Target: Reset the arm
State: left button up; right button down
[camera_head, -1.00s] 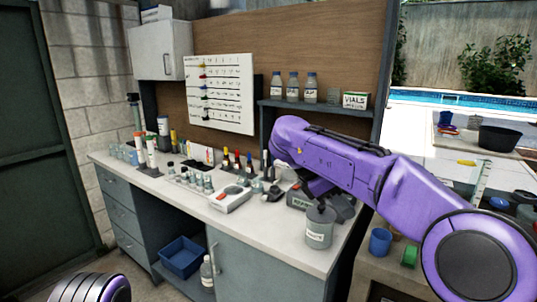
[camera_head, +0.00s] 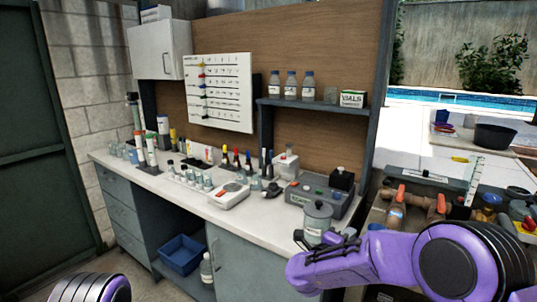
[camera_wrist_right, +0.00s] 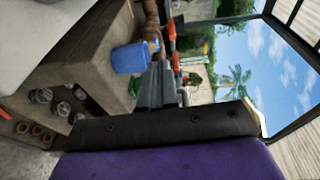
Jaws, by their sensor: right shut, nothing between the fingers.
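My right arm (camera_head: 375,262) is purple and black and comes in from the lower right in the head view. Its wrist end is in front of the bench edge, low and close to a grey lidded canister (camera_head: 317,222), overlapping it in the picture; I cannot tell whether they touch. My right gripper (camera_wrist_right: 157,86) shows in the right wrist view with its grey fingers together and nothing between them. A blue cup (camera_wrist_right: 130,58) appears just beyond the fingers there. Only a rounded link of my left arm (camera_head: 92,288) shows at the bottom left; the left gripper is out of frame.
The white bench (camera_head: 270,238) holds several bottles, vials, a white scale (camera_head: 229,196) and a grey device (camera_head: 318,196). A blue bin (camera_head: 181,256) sits below. Pipes with orange valves (camera_head: 405,193) crowd the right side. The floor at front left is clear.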

jog(key=s+d+f+n+g+y, duration=0.1)
jog(key=s+f+n+y, duration=0.3)
jog(key=s+f+n, duration=0.55)
jog(key=s+d+f+n+y, duration=0.1)
jog(key=s+f+n+y, duration=0.4)
jog(key=f, duration=0.8)
jog(key=s+d+f+n+g, duration=0.2)
jog(key=s+f, duration=0.1)
jog(key=s, duration=0.7)
jog(key=s+d+f+n+g, duration=0.1)
jog(key=s+d+f+g, duration=0.1)
jog(key=s, duration=0.7)
jog(key=s+d+f+n+g, duration=0.2)
jog(key=s+f+g, duration=0.2)
jog(key=s, duration=0.6)
jog(key=shift+s+d+f+n, duration=0.2)
jog(key=shift+s+f+n, duration=0.15)
jog(key=shift+f, duration=0.55)
